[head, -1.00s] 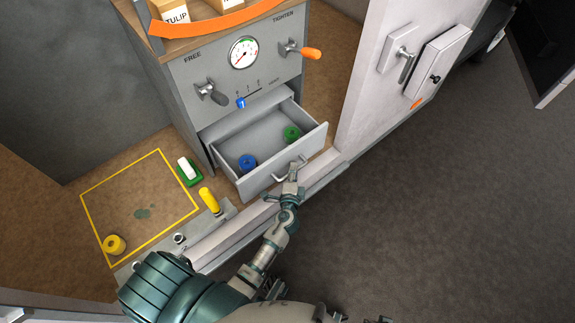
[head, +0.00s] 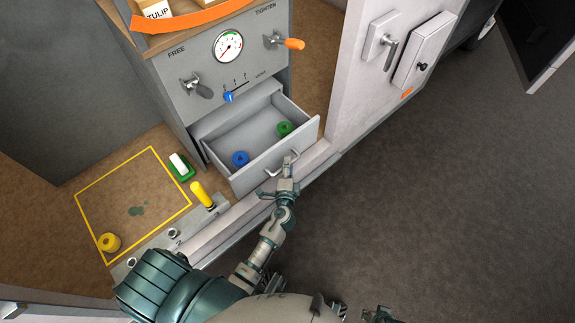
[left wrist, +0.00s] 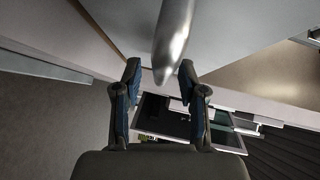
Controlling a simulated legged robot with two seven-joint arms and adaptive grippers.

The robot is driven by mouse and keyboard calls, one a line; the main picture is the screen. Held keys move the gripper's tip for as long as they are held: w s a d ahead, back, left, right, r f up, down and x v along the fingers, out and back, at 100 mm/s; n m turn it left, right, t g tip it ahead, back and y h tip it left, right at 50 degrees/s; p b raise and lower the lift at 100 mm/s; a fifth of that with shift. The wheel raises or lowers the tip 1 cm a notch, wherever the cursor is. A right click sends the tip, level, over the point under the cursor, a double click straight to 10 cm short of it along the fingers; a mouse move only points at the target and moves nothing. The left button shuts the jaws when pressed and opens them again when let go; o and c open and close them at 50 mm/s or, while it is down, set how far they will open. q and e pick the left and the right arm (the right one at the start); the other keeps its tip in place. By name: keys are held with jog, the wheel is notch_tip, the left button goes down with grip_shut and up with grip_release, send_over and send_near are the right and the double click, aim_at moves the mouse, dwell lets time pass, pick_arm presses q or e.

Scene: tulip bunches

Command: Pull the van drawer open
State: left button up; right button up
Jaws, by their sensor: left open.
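The van drawer (head: 262,167) is pulled out of the grey cabinet, with its inside showing. A blue roll (head: 240,158) and a green roll (head: 284,128) lie in it. The metal drawer handle (head: 283,166) is on its front; its bar also shows in the left wrist view (left wrist: 174,38). My left gripper (head: 284,180) is open just in front of the handle. In the left wrist view my left gripper (left wrist: 160,88) has its fingers spread, with the bar's end between and beyond them. A dark part at the bottom edge may be my right gripper (head: 380,315); its jaws are unclear.
The cabinet face (head: 215,85) above carries a gauge, two knobs and a blue slider. A yellow-outlined area (head: 150,195) with a yellow roll (head: 109,242) is left. A white door post (head: 350,90) stands right of the drawer. Open floor lies to the right.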

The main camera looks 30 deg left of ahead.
pick_arm(q)
jog(key=v, duration=1.1)
jog(key=shift+s+a, duration=0.15)
jog(key=shift+a+f, duration=0.2)
jog(key=shift+a, duration=0.05)
pick_arm(e)
jog(key=shift+w+a+r, duration=0.1)
jog(key=shift+a, duration=0.15)
